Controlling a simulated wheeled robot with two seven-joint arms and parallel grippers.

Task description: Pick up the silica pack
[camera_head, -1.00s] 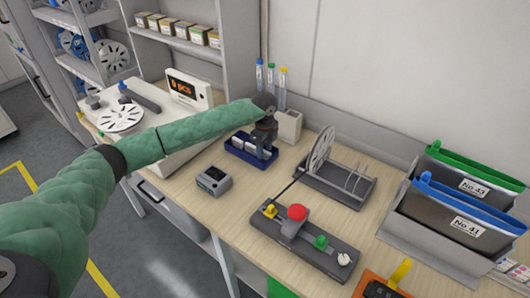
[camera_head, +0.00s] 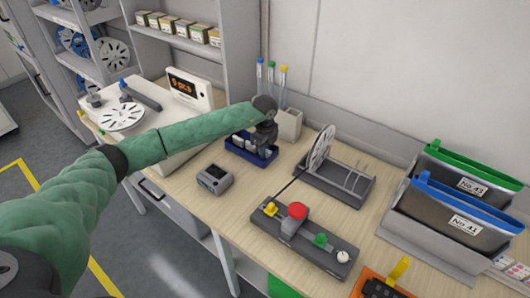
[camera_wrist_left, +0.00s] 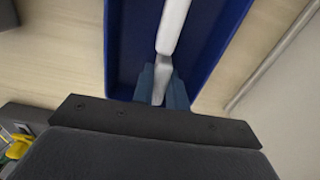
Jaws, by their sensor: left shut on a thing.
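The blue tray (camera_head: 238,149) stands on the wooden bench, below my left gripper (camera_head: 264,150). In the left wrist view, the tray (camera_wrist_left: 120,50) surrounds the fingertips. There my left gripper (camera_wrist_left: 162,90) has its two blue-grey fingers closed on a narrow white silica pack (camera_wrist_left: 161,82). Another white piece (camera_wrist_left: 173,25) stands edge-on in the tray just beyond it; I cannot tell whether the two touch. In the head view, the gripper hides most of the tray's inside. I cannot tell whether the pack is clear of the tray floor. My right gripper is not in view.
A small grey device (camera_head: 215,179) sits in front of the tray. A beige holder with capped tubes (camera_head: 289,124) stands close behind. A reel stand (camera_head: 335,182) and a button panel (camera_head: 303,236) lie to the right. A counting scale (camera_head: 185,135) is at left.

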